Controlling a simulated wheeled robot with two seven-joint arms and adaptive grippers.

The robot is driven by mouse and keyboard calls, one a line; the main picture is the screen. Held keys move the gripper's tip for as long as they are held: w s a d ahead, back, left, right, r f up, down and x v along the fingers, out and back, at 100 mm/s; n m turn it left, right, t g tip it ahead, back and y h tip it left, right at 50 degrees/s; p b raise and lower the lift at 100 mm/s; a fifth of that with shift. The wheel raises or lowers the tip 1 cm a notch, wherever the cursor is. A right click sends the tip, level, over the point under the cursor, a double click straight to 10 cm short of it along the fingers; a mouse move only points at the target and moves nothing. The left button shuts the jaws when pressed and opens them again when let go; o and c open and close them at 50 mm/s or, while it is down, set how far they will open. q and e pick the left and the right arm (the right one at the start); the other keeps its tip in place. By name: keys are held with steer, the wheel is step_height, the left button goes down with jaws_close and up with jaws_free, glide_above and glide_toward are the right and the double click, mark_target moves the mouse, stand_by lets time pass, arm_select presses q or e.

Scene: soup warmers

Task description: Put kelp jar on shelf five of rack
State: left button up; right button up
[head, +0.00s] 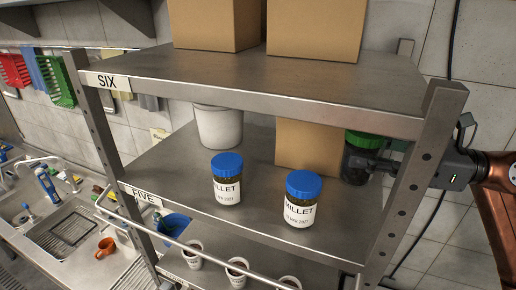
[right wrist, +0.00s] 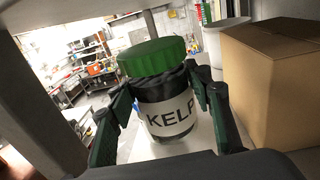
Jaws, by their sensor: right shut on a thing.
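The kelp jar (right wrist: 168,105) has a green lid, dark contents and a white label reading KELP. In the right wrist view my right gripper (right wrist: 160,95) is shut around its upper part, and the jar looks upright. In the head view the jar (head: 357,158) is at the right end of shelf five (head: 262,205), partly hidden by the gripper (head: 375,163) and the rack post. I cannot tell whether its base touches the shelf. The label FIVE (head: 143,196) is on that shelf's left edge. My left gripper is not in view.
Two blue-lidded millet jars (head: 227,180) (head: 301,198) stand at the front of shelf five. A cardboard box (head: 309,148) and a white tub (head: 218,126) stand behind them. Shelf six (head: 250,85) is close above. The right rack post (head: 416,170) stands beside my gripper.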

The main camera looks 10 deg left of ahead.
mark_target(355, 175)
steer(key=shift+a, duration=0.1)
steer(key=shift+s, duration=0.2)
steer(key=f, duration=0.2)
steer(key=f+p, duration=0.1)
steer(key=f, duration=0.2)
steer(key=shift+a, duration=0.2)
steer(key=shift+f+p, duration=0.3)
steer(key=f, duration=0.2)
steer(key=f+p, duration=0.1)
steer(key=shift+s+f, duration=0.2)
steer(key=shift+f, duration=0.2)
steer(key=shift+w+d+f, duration=0.1)
steer(key=shift+f, duration=0.15)
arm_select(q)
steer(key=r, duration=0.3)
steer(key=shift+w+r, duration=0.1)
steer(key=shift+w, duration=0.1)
